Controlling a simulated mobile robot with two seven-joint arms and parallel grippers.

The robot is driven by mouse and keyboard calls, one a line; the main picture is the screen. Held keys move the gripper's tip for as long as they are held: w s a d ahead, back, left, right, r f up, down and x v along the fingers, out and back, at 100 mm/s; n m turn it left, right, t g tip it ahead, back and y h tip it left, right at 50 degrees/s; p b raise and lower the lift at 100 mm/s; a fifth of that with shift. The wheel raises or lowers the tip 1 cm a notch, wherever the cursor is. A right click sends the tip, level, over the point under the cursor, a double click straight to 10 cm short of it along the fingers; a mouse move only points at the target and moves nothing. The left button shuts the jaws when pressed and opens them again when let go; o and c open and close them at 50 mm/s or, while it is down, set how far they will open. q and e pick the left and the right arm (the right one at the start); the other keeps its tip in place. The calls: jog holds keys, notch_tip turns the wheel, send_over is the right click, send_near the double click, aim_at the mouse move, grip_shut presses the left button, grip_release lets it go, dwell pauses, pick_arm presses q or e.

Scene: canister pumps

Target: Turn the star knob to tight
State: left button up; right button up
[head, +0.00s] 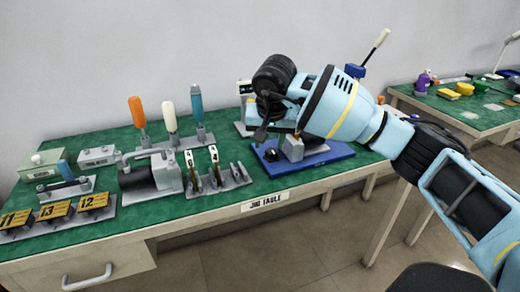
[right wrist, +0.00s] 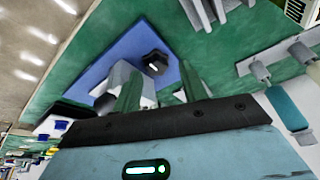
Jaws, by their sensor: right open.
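The star knob (right wrist: 153,62) is black and lobed with a light centre. It sits on a blue base plate (right wrist: 100,50) beside a grey block (right wrist: 118,78). In the head view the dark knob (head: 270,155) shows at the left part of the blue plate (head: 325,154), with the grey block (head: 293,148) to its right. My right gripper (head: 277,130) is above the plate, close over the knob and block. In the right wrist view its two fingers (right wrist: 160,88) are apart, with the knob visible beyond the gap. I see nothing held. My left gripper is out of view.
The green bench (head: 225,140) holds handled tools on a rack (head: 175,145), a dark cylinder fixture (head: 150,177), upright clamps (head: 215,180) and yellow numbered blocks (head: 55,211) to the left. A second green bench (head: 460,108) stands at right.

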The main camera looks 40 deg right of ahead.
aim_at(272, 151)
jog(key=shift+h, duration=0.4)
jog(key=w+d+f, duration=0.1)
jog(key=d+f, duration=0.1)
jog(key=f, duration=0.1)
jog(key=w+d+f+b, duration=0.1)
jog(key=shift+w+f, duration=0.25)
jog(key=shift+w, duration=0.05)
jog(key=shift+w+d+f, duration=0.2)
jog(key=shift+f, duration=0.35)
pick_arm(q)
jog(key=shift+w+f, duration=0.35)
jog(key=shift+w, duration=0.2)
pick_arm(e)
jog(key=c, duration=0.7)
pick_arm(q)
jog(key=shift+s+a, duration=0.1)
